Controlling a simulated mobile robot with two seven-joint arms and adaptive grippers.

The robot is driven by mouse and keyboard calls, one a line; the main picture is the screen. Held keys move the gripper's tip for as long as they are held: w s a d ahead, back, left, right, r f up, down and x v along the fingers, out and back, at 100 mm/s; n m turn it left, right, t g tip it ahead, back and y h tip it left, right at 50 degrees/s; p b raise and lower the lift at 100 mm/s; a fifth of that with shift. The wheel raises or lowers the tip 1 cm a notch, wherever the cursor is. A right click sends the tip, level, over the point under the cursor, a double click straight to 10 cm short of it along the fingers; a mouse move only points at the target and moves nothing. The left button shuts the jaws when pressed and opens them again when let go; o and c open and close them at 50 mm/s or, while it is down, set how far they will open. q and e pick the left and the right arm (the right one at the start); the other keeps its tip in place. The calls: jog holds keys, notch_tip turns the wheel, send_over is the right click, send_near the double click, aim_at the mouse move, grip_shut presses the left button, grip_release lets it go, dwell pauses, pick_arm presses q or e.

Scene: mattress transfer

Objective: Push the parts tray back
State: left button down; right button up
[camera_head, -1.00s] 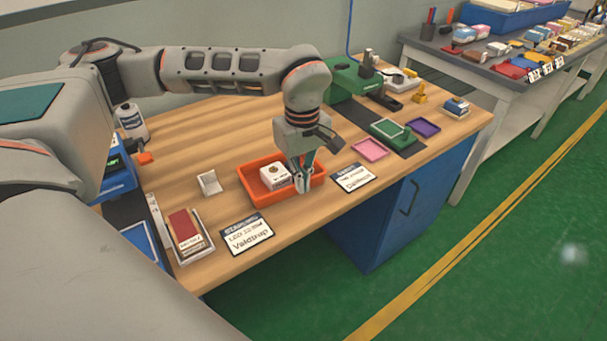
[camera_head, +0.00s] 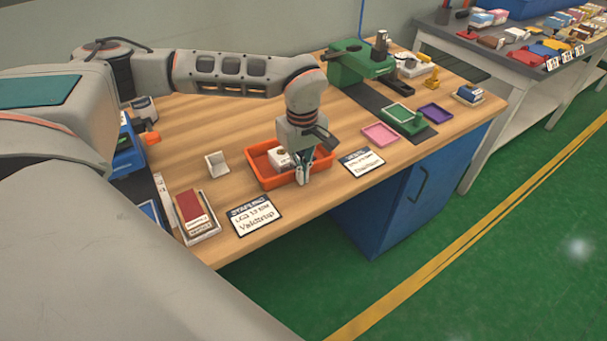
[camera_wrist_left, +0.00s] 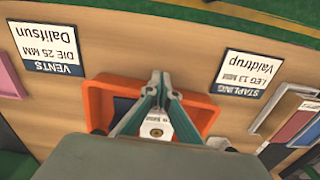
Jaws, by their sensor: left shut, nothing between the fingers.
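The orange parts tray (camera_head: 262,181) lies on the wooden bench between two printed cards. It holds a white box (camera_head: 279,159), which also shows in the left wrist view (camera_wrist_left: 157,131). My left gripper (camera_head: 302,183) is shut and empty, pointing down at the front wall of the tray. In the left wrist view the closed fingertips (camera_wrist_left: 160,76) overlap the tray's near-edge rim (camera_wrist_left: 120,79); whether they touch it I cannot tell. The gripper and wrist hide part of the tray. My right gripper is not in view.
The Valdtrup card (camera_head: 254,214) lies left of the tray, the other card (camera_head: 362,162) right. A small white stand (camera_head: 217,164) is behind left, a stacked book-like item (camera_head: 196,215) further left. A pink tray (camera_head: 380,134) and green machine (camera_head: 357,63) are at right. Bench behind the tray is fairly clear.

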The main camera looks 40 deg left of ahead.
pick_arm(q)
jog(key=shift+w+a+r, duration=0.1)
jog(key=shift+w+a, duration=0.05)
jog(key=shift+a, duration=0.15)
jog(key=w+a+p, duration=0.1)
jog(key=a, duration=0.2)
jog(key=w+a+p, duration=0.2)
jog(key=a, duration=0.1)
jog(key=w+a+p, duration=0.1)
jog(key=a+p, duration=0.1)
jog(key=a, duration=0.1)
jog(key=shift+w+a, duration=0.1)
jog(key=shift+w, duration=0.15)
jog(key=shift+w+a, duration=0.25)
jog(key=shift+a, duration=0.25)
jog(key=shift+d+p, duration=0.1)
jog(key=shift+p, duration=0.2)
